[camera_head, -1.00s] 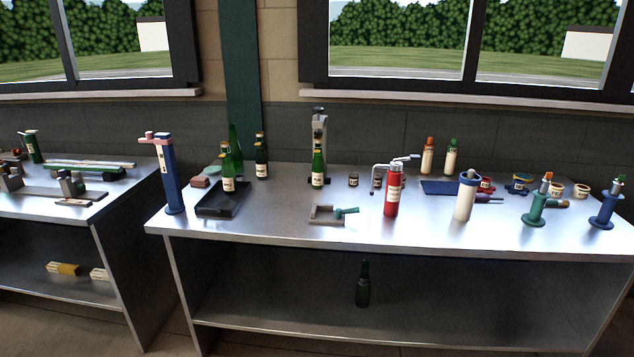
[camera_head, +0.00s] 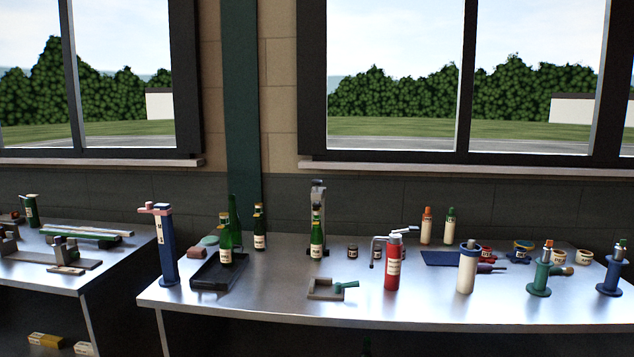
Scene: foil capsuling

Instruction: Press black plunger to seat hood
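A grey upright stand (camera_head: 319,193) stands at the back middle of the metal bench, with a dark part at its top. A green bottle (camera_head: 317,240) with a white label stands upright at its front. At this size I cannot tell which part is the black plunger, or whether a hood sits on the bottle neck. Neither of my grippers is in view.
Left of the stand, green bottles stand in and behind a black tray (camera_head: 209,276). A blue column (camera_head: 165,250), a red cylinder (camera_head: 393,268) and a white cylinder (camera_head: 467,272) stand on the bench (camera_head: 260,301).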

